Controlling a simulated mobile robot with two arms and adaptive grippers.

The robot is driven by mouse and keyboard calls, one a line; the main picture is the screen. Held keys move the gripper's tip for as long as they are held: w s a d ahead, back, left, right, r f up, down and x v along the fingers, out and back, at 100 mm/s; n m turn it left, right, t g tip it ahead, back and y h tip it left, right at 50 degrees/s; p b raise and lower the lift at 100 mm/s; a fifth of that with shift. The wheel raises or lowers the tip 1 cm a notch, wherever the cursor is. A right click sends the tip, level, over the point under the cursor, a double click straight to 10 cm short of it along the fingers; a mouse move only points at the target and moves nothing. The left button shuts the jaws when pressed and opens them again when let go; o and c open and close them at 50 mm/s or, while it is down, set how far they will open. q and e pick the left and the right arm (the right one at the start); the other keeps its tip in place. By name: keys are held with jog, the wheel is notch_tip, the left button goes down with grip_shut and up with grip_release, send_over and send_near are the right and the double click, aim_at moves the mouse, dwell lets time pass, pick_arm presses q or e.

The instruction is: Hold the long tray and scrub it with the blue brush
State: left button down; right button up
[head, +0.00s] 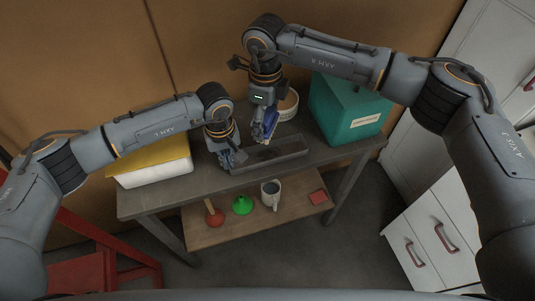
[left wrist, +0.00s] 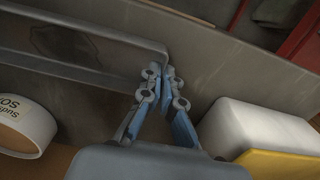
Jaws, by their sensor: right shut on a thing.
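The long grey tray (head: 285,158) lies on the tabletop; a dark patch shows on its floor in the left wrist view (left wrist: 110,68). My left gripper (head: 236,160) is at the tray's left end. In the left wrist view its fingertips (left wrist: 166,74) are close together, pinching the end wall near a corner. My right gripper (head: 267,128) points down above the tray and is shut on the blue brush (head: 269,121). The brush's lower end is at the tray, partly hidden; I cannot tell whether it touches.
A white box with a yellow top (head: 150,166) stands left on the table. A round white tub (head: 287,106) and a teal box (head: 350,110) stand behind.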

dwell(0.6)
jog(key=m, duration=0.1)
jog(key=f+m, duration=0.1)
jog(key=m, duration=0.1)
jog(key=f+m, duration=0.1)
jog(key=m, duration=0.1)
jog(key=shift+w+d+f, duration=0.2)
jog(key=shift+d+f, duration=0.05)
jog(key=shift+d, duration=0.15)
jog(key=m, duration=0.1)
jog(key=f+m, duration=0.1)
jog(key=m, duration=0.1)
jog(key=d+f+m, duration=0.1)
jog(key=m, duration=0.1)
jog(key=shift+w+f, duration=0.15)
jog(key=shift+w, duration=0.05)
send_over(272, 153)
jog(key=shift+s+f, duration=0.1)
jog(key=shift+f, duration=2.8)
jog(key=shift+f, duration=0.5)
